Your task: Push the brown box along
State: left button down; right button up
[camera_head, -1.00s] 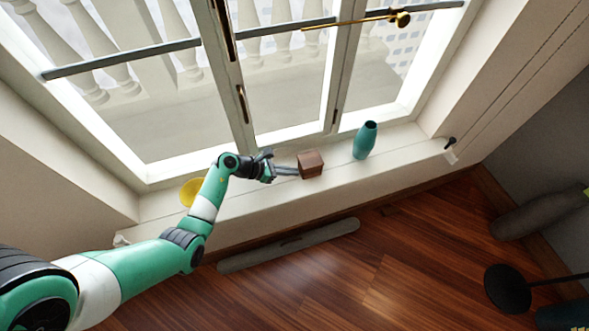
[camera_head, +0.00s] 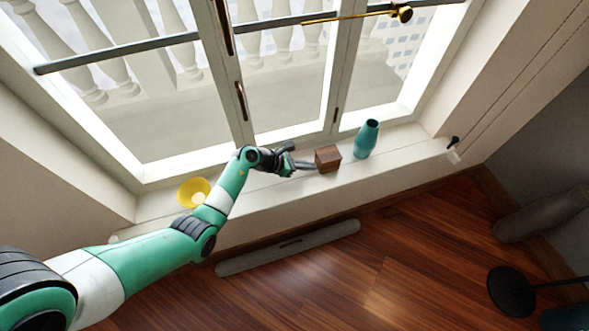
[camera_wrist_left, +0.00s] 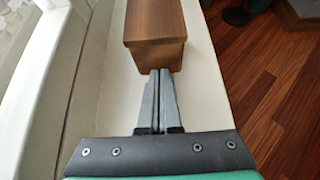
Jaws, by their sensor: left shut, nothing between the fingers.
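The brown box (camera_head: 328,158) is a small wooden box standing on the white window sill (camera_head: 270,193). My left gripper (camera_head: 314,166) is shut and empty, with its fingertips at the box's left side. In the left wrist view the shut fingers (camera_wrist_left: 160,74) meet the near face of the brown box (camera_wrist_left: 155,35), and they appear to touch it. My right gripper is not in view.
A teal vase (camera_head: 366,139) stands on the sill just right of the box, with a small gap between. A yellow bowl (camera_head: 193,192) sits at the sill's left part. The window is behind; the sill's front edge drops to the wooden floor.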

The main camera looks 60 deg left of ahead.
pick_arm(q)
jog(key=shift+w+f, duration=0.1)
jog(key=shift+w, duration=0.2)
jog(key=shift+s+r+p, duration=0.1)
jog(key=shift+r+p, duration=0.2)
jog(key=s+p, duration=0.1)
jog(key=s+a+r+p, duration=0.1)
jog(key=s+p, duration=0.3)
jog(key=shift+a+r, duration=0.15)
jog(key=shift+r, duration=0.25)
jog(key=shift+s, duration=0.25)
jog(key=shift+f, duration=0.15)
